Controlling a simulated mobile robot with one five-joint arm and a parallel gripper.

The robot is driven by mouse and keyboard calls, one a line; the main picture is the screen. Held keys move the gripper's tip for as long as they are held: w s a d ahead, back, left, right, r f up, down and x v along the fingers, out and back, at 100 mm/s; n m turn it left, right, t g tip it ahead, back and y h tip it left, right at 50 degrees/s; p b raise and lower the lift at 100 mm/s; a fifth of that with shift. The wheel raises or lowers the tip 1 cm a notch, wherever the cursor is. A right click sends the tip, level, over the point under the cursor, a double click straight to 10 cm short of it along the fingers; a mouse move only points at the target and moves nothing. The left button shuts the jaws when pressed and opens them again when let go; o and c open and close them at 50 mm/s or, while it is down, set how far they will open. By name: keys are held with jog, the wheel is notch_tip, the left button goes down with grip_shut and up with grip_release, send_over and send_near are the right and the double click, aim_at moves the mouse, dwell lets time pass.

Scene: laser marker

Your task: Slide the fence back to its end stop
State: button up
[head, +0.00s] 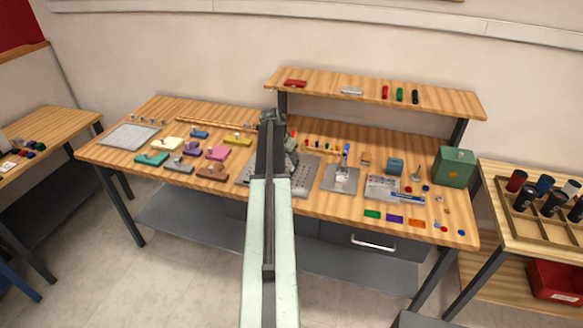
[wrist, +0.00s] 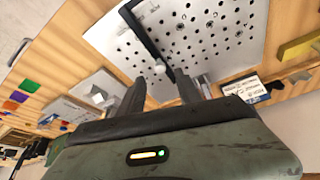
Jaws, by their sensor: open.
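The fence, a black bar (wrist: 146,38), lies across a light perforated plate (wrist: 215,35) in the wrist view. Its near end reaches down to the space between my fingertips. My gripper (wrist: 159,78) is open, one finger either side of that end; whether a finger touches the bar I cannot tell. In the head view the perforated plate (head: 303,178) shows beside my arm, which hides part of it and the fence. An end stop cannot be made out in either view.
Coloured blocks (head: 217,153) lie to the left. A green box (head: 455,167) stands at the right end. A raised shelf (head: 440,99) runs along the back.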

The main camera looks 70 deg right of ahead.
aim_at(292, 166)
jog(key=b+x, duration=0.3)
jog(key=x, duration=0.2)
jog(key=shift+w+f, duration=0.1)
jog(key=shift+f, duration=0.05)
grip_shut()
dwell(1.1)
